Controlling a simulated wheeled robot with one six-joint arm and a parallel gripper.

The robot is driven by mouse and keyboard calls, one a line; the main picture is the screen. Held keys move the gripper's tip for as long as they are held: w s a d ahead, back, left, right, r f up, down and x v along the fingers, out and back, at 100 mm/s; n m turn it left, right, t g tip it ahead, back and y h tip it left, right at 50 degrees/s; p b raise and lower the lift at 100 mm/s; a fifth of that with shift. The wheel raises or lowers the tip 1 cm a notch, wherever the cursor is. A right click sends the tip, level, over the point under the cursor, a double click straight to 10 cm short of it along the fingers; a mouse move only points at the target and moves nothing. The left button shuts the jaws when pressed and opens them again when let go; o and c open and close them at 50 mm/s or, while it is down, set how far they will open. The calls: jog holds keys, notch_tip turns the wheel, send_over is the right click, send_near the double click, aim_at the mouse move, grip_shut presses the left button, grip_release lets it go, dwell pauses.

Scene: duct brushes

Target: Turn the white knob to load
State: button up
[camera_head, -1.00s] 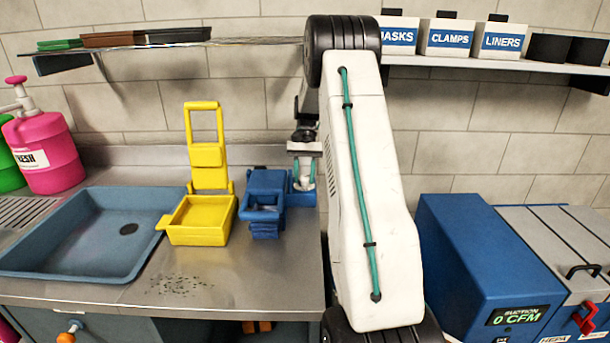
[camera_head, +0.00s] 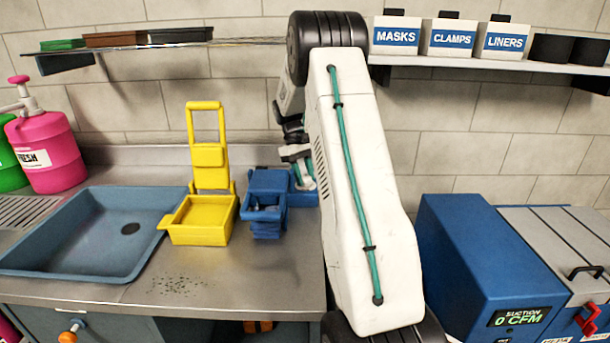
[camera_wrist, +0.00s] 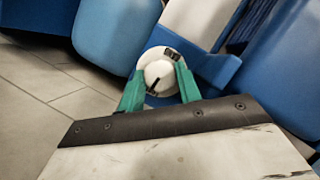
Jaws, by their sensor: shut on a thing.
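The white knob (camera_wrist: 157,74) sits in front of a blue housing in the wrist view. It is round, with a dark pointer line and a dark marked label on the white dial behind its upper right. My gripper (camera_wrist: 160,86) has its green fingers on either side of the knob, shut on it. In the head view my gripper (camera_head: 304,178) is at the right side of the blue device (camera_head: 268,190) on the steel counter, partly hidden by my arm. The knob cannot be made out there, and the label is too small to read.
A yellow wringer-like bin (camera_head: 202,218) stands left of the blue device, beside a blue-grey tray (camera_head: 75,262). A pink jug (camera_head: 45,150) is at far left. A blue suction unit (camera_head: 470,250) reads 0 CFM at right. A shelf holds labelled bins (camera_head: 450,38).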

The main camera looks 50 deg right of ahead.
jog(key=shift+n, duration=0.5)
jog(key=o, duration=0.7)
jog(key=v, duration=0.7)
jog(key=shift+w+r, duration=0.25)
jog(key=shift+r, duration=0.1)
jog(key=shift+a, duration=0.1)
